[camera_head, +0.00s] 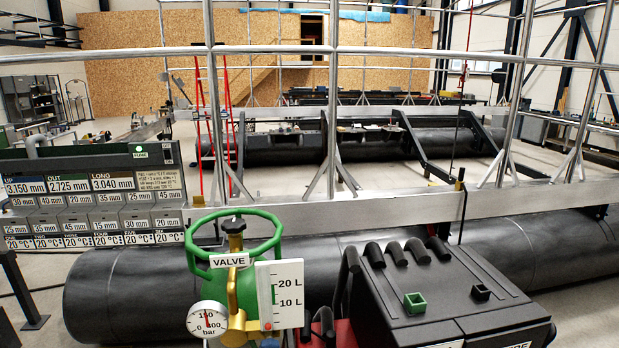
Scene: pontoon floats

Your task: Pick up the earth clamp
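I cannot make out an earth clamp for certain in the head view. A dark box-shaped machine (440,318) stands at the front right and is cut off by the bottom edge. On its sloping top are a small green square ring (414,303) and a small black square piece (481,292). Several short black rounded pieces (397,253) stick up along its back edge. Black and red parts (335,330) sit at its left side, partly hidden. My gripper is not in view.
A green cylinder (246,290) with a VALVE handwheel, gauge and litre scale stands at front centre. Behind lie a long black pontoon float (130,290), a metal beam (390,208) and silver railing posts (212,90). A grey display panel (90,195) is at left.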

